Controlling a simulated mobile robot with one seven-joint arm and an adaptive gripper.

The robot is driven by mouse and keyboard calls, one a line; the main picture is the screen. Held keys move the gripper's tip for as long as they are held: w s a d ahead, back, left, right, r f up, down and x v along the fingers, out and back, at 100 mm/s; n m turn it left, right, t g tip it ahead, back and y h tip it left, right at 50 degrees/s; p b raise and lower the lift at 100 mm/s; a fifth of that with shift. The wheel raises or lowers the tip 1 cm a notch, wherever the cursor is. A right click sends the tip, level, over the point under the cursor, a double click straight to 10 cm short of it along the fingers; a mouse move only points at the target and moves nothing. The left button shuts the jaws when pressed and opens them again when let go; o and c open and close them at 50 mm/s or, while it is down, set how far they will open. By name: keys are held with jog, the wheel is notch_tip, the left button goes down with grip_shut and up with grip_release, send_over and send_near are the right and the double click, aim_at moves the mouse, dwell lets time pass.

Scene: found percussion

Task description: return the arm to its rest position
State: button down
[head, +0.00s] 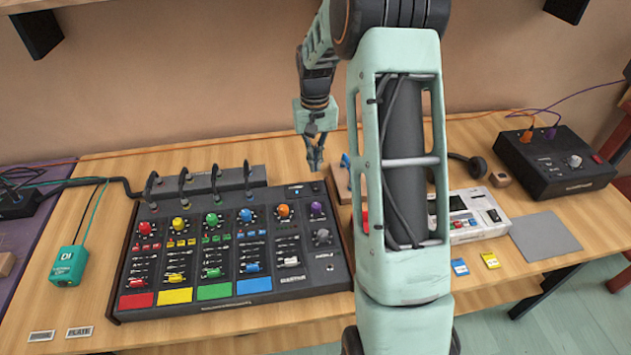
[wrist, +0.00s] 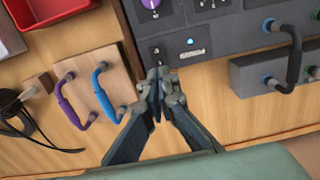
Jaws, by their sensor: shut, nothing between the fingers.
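My gripper (head: 315,160) hangs above the table behind the right part of the mixer, at the end of my raised mint-green arm. It is shut and empty. In the wrist view my gripper (wrist: 157,95) shows its closed fingers just off the corner of the mixer (wrist: 225,30). The mixer (head: 335,285) has colored knobs and faders and lies on the wooden table (head: 225,325). My arm hides part of the table right of the mixer.
A patch block (head: 255,177) with cables stands behind the mixer. A board with purple (wrist: 75,100) and blue (wrist: 108,92) handles lies nearby. Right are a white device (head: 485,212), grey pad (head: 545,237) and black box (head: 555,165). A green DI box (head: 70,264) stands left.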

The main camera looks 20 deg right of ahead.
jog(key=shift+r, duration=0.7)
